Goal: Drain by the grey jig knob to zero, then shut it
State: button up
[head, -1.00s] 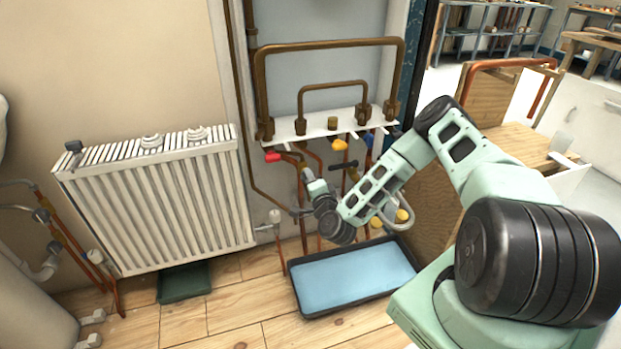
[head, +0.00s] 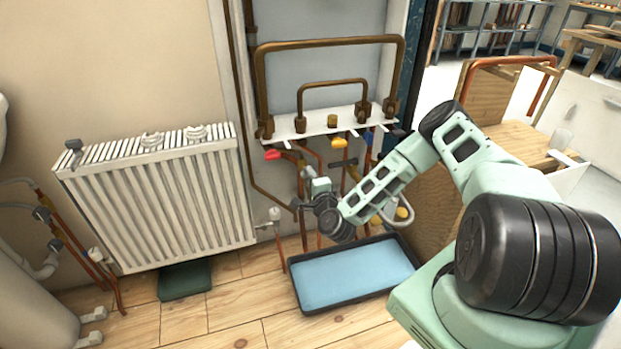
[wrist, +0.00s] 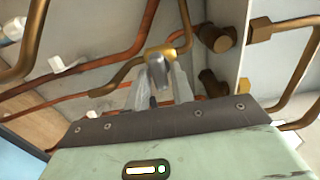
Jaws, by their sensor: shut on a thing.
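My gripper (wrist: 160,82) is shut on a small grey knob (wrist: 159,72) that sits at a brass fitting (wrist: 160,52) on the copper pipework. The fingers stand on both sides of the knob. In the head view my gripper (head: 308,177) reaches in below the white manifold shelf, among the vertical pipes. The knob is too small and covered to make out there. I cannot see a readable gauge in either view.
A black-rimmed tray of blue liquid (head: 298,292) lies on the floor below. Red (head: 272,155) and yellow (head: 339,142) valve handles hang under the white shelf (head: 312,126). A white radiator (head: 160,205) stands left. A wooden cabinet (head: 425,205) is close on the right.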

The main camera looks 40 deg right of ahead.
jog(key=o, duration=0.8)
jog(key=shift+s, duration=0.1)
jog(key=p+v, duration=0.3)
jog(key=v, duration=1.4)
jog(key=shift+s, duration=0.15)
